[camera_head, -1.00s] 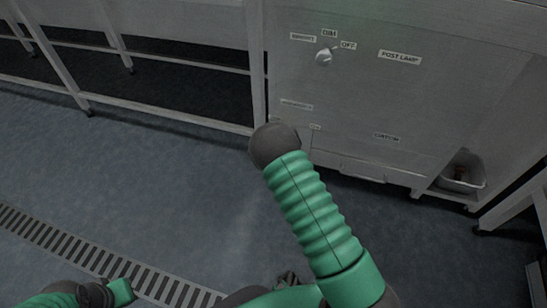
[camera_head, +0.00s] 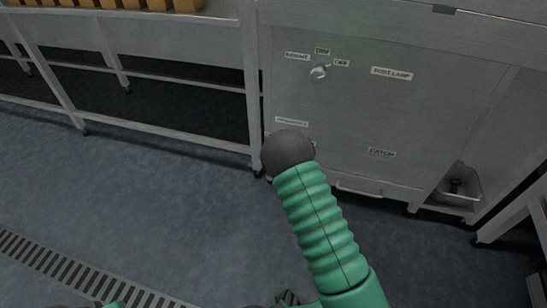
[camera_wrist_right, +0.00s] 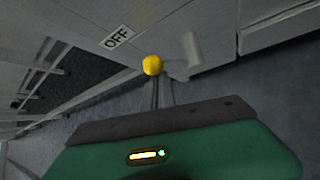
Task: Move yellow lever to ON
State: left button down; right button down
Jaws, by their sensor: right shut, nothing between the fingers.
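The yellow lever's round knob (camera_wrist_right: 152,65) shows in the right wrist view, just beyond my right fingertips. An OFF label (camera_wrist_right: 117,38) sits on the metal panel up and left of the knob. My right gripper (camera_wrist_right: 156,82) is shut and empty, its narrow fingers pointing at the knob; I cannot tell whether they touch it. In the head view my green right arm covers that part of the panel, so the lever and right gripper are hidden there. No ON label can be read. My left gripper is not clearly in view.
The grey panel (camera_head: 350,110) carries a small rotary knob (camera_head: 318,73) with DIM and OFF labels and a POST LAMP label (camera_head: 391,73). A metal bin (camera_head: 458,187) sits at lower right. A pale cylinder (camera_wrist_right: 190,50) stands right of the yellow knob. Floor at left is open.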

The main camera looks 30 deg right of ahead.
jog(key=shift+s+d+r+p, duration=0.1)
jog(key=shift+d+r+p, duration=0.1)
jog(key=shift+p, duration=0.1)
jog(key=s+d+m+t+y+p, duration=0.1)
jog(key=s+d+m+t+y, duration=0.2)
jog(key=s+d+m+t, duration=0.2)
jog(key=shift+s+m+t, duration=0.4)
jog(key=shift+s+t, duration=0.2)
jog(key=shift+t, duration=1.1)
jog(key=shift+s+d, duration=0.15)
